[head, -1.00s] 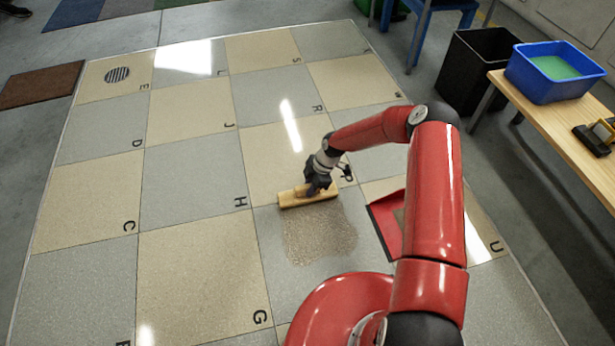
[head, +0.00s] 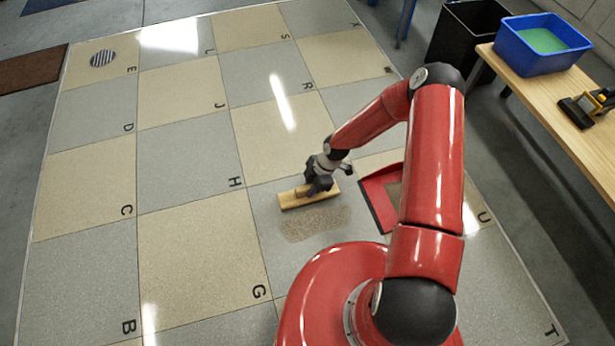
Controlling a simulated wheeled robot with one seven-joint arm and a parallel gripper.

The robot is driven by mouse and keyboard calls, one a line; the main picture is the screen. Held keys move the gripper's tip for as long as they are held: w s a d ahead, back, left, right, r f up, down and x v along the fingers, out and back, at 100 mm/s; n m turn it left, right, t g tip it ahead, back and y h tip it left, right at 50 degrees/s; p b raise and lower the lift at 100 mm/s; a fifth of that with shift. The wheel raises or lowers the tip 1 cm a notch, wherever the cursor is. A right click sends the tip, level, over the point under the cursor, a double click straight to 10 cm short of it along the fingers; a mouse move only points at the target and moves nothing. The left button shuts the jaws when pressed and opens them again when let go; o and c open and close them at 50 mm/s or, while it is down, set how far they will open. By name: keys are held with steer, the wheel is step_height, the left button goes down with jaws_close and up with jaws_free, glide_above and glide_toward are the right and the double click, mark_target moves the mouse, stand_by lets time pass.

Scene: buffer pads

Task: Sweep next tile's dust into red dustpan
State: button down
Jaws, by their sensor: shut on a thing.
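My gripper (head: 320,182) is shut on a yellow-tan brush (head: 297,198), whose long block rests at the far edge of a dust patch. The brown dust (head: 316,222) lies as a wide, short patch on a grey tile (head: 268,235), just on the near side of the brush. The red dustpan (head: 376,201) lies on the floor to the right of the dust, apart from it. Some brown dust (head: 394,195) shows inside the pan. My arm hides the pan's right part.
Cream and grey lettered tiles cover the floor, mostly bare to the left. At the right stands a wooden table (head: 540,100) with a blue tub (head: 540,47) of green liquid and a yellow-black tool (head: 588,105). A black bin (head: 465,35) stands beside it.

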steer(key=shift+s+d, duration=0.2)
steer(key=shift+s, duration=0.35)
step_height(320, 180, up, 7)
steer(key=p, duration=0.4)
steer(key=shift+r, duration=0.1)
steer(key=shift+w, duration=0.1)
